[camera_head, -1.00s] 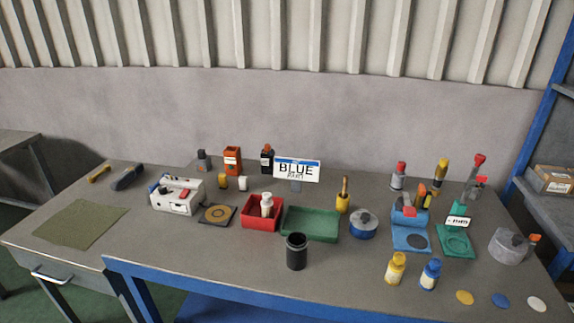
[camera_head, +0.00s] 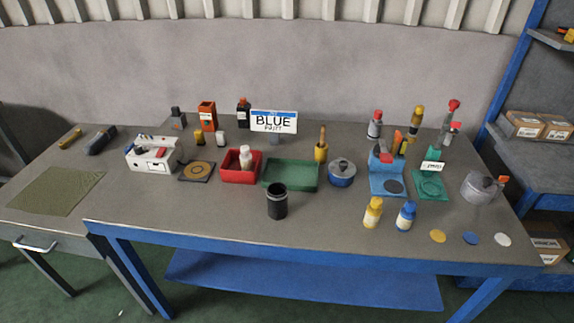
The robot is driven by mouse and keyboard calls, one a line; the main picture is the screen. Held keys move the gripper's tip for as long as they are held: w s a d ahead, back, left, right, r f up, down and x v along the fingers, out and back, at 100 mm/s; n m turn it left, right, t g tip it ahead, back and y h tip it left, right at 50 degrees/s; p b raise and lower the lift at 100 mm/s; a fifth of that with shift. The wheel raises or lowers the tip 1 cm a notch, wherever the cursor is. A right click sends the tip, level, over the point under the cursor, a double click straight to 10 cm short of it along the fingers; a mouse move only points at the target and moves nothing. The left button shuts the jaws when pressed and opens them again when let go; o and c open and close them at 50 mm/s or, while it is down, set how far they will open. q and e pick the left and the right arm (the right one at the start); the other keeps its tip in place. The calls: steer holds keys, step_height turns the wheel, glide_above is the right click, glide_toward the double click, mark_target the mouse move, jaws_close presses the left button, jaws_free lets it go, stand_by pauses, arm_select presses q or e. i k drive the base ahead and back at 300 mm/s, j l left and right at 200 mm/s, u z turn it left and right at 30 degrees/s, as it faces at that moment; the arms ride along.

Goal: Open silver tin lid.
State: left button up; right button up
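A silver-grey round tin (camera_head: 478,189) stands near the right end of the table, with a dark knob on top and a small orange piece at its right side. Its lid appears to be on. A second round tin (camera_head: 341,173), blue with a silver top and dark knob, stands right of the green tray. Its top also looks closed. Neither of my grippers shows in the view.
On the grey table (camera_head: 330,228) stand a green tray (camera_head: 290,176), a red bin (camera_head: 240,167), a black cup (camera_head: 277,202), a yellow bottle (camera_head: 373,213), a blue bottle (camera_head: 406,217) and a "BLUE" sign (camera_head: 274,121). The front middle is clear.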

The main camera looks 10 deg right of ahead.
mark_target(340, 167)
steer(key=j+z, duration=0.75)
steer(key=k+j+z, duration=0.15)
steer(key=z, duration=0.25)
steer(key=j, duration=0.1)
